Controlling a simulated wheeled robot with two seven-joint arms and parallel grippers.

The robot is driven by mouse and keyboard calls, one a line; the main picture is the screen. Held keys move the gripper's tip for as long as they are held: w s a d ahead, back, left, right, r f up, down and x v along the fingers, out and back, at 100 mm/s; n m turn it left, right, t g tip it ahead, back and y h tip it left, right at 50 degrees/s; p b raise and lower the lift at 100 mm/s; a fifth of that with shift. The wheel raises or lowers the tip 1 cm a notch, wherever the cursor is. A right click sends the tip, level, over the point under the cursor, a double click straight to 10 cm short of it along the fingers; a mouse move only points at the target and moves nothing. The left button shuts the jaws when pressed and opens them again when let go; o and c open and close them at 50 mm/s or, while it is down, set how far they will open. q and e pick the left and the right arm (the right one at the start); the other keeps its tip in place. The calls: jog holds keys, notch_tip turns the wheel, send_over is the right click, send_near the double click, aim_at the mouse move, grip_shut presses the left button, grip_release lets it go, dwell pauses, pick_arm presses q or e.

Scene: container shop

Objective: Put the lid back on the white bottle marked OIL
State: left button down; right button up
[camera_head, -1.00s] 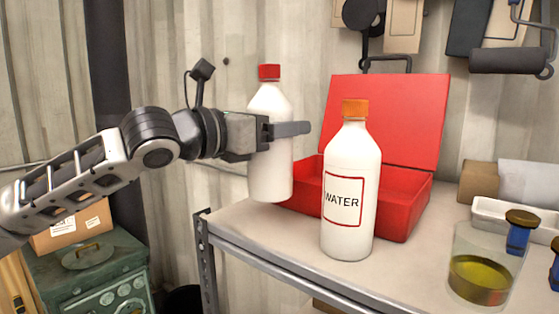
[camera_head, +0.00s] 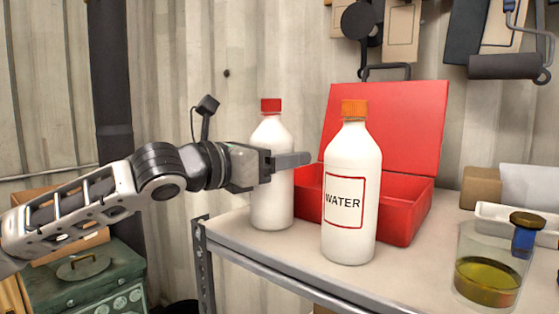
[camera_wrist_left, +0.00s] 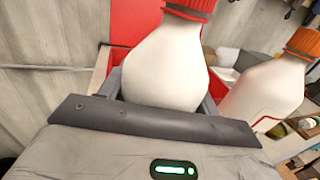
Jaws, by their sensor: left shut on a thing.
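A white bottle with a red cap (camera_head: 272,195) is in my left gripper (camera_head: 284,162). The fingers are shut around its body, and it is upright. Its base is at the shelf top's left part; I cannot tell if it touches. No label shows on its visible side. In the left wrist view the same bottle (camera_wrist_left: 165,72) sits between the fingers with its red cap on. A second white bottle, marked WATER (camera_head: 350,170), with an orange cap, stands upright to its right. No OIL marking and no loose lid can be seen. My right gripper is not in view.
An open red case (camera_head: 395,125) stands behind the WATER bottle. At the right are a glass jar of yellow liquid (camera_head: 487,283), a white tray (camera_head: 490,211) and a small brown box (camera_head: 481,188). The shelf top (camera_head: 415,268) is clear between the WATER bottle and jar.

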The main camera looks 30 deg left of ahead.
pick_arm(q)
jog(key=shift+f, duration=0.2)
jog(key=shift+c, duration=1.8)
grip_release()
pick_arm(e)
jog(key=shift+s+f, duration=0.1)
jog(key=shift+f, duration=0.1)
pick_arm(q)
jog(key=b+v, duration=0.3)
jog(key=v, duration=0.9)
jog(key=shift+r, duration=0.25)
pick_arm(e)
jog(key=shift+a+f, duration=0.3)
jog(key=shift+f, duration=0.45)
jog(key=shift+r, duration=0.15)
